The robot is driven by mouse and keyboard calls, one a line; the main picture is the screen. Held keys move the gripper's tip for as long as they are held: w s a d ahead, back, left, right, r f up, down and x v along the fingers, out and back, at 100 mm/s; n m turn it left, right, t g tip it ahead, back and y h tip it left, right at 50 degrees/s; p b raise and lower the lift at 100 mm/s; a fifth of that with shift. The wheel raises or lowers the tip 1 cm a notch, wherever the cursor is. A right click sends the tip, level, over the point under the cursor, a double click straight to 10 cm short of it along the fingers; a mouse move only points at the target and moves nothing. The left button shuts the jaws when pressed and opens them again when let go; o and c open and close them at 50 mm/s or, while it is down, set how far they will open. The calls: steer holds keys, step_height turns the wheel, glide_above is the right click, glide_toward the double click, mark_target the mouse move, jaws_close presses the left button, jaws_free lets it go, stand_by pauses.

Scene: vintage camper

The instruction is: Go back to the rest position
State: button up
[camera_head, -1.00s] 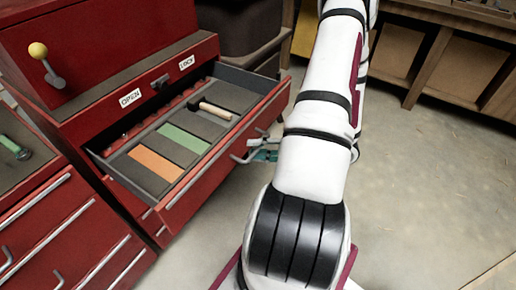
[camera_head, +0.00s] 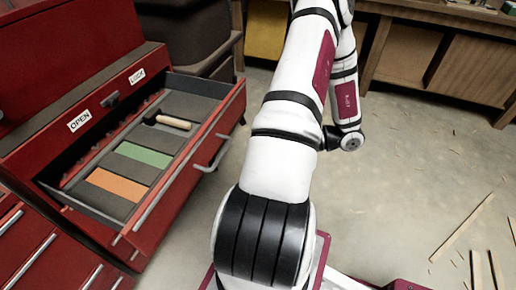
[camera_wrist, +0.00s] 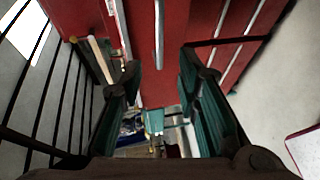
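My gripper (camera_wrist: 160,78) shows in the wrist view, with its two teal-padded fingers apart. Nothing is between the fingertips; the red front of a tool cabinet with metal handles lies beyond them. In the head view my white arm reaches up the middle and bends at its far end; the gripper itself is not visible there.
The red tool cabinet (camera_head: 60,50) stands at the left with its drawer (camera_head: 200,82) pulled out. A hammer (camera_head: 168,122), a green strip (camera_head: 143,154) and an orange strip (camera_head: 117,185) lie in it. Wooden shelving (camera_head: 455,60) stands behind. Floor at right has scattered wood pieces (camera_head: 462,226).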

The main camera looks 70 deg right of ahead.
stand_by(0.4)
steer(key=w+a+r+n+g+y+p, duration=0.2)
steer(key=w+a+r+n+g, duration=0.3)
steer(key=a+r+n, duration=0.55)
steer(key=w+a+r+n+g+y+p, duration=0.15)
steer(key=w+a+r+n+g, duration=0.4)
steer(key=n, duration=0.75)
steer(key=s+a+r+n+h+p, duration=0.2)
steer(key=a+r+n+h, duration=0.3)
steer(key=n, duration=0.8)
steer(key=s+a+r+n+h+p, duration=0.2)
steer(key=s+a+r+n+h, duration=0.3)
steer(key=a+r+n, duration=0.3)
step_height(320, 180, up, 4)
steer(key=n, duration=0.5)
steer(key=shift+a+f, duration=0.25)
steer(key=shift+a, duration=0.1)
